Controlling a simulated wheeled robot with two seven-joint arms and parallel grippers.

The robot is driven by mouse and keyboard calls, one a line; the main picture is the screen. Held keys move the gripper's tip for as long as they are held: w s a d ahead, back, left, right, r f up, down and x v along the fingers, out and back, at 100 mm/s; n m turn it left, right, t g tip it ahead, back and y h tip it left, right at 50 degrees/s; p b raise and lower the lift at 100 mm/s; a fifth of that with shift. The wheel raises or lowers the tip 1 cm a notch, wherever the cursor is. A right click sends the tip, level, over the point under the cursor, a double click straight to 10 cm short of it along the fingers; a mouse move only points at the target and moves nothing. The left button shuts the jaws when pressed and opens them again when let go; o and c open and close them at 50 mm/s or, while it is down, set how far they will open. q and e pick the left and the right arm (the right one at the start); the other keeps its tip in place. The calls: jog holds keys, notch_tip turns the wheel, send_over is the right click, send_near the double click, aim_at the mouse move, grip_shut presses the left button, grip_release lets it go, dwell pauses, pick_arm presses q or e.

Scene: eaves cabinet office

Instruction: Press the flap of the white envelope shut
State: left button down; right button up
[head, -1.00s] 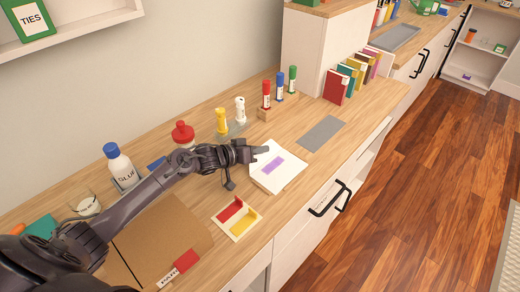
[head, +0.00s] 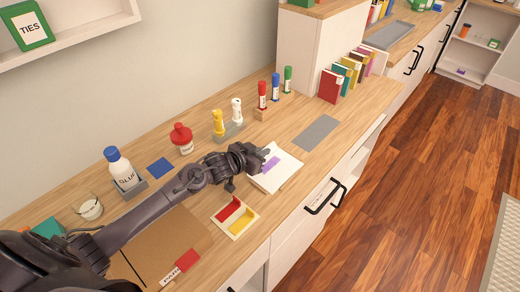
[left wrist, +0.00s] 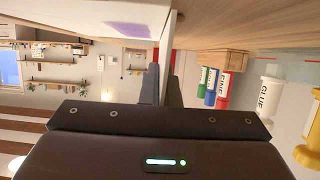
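The white envelope (head: 283,175) lies on the wooden desk, with a purple patch (head: 271,165) on its upper face. In the left wrist view a white sheet with the purple patch (left wrist: 128,30) fills the upper left, its edge running to my fingertips. My left gripper (head: 266,152) is at the envelope's far left edge, fingertips beside or over it. In the left wrist view its fingers (left wrist: 163,88) are close together, with a thin pale line between them. I cannot tell whether the fingertips touch the envelope, or how the flap lies. My right gripper is not in view.
The grey mat (head: 316,133) is right of the envelope. The desk between is clear.

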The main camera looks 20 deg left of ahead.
pick_arm(q)
jog(key=shift+d+m, duration=0.2)
jog(key=shift+m, duration=0.1)
dwell(0.4)
jog(key=c, duration=1.7)
grip_release()
jog(key=shift+s, duration=0.1)
jog(key=v, duration=0.6)
jog(key=shift+s+f+b, duration=0.1)
jog(key=shift+s+b, duration=0.15)
jog(key=shift+b, duration=0.1)
jog(key=shift+s+a+r, duration=0.15)
jog(key=shift+s+r, duration=0.2)
jog(key=shift+s, duration=0.2)
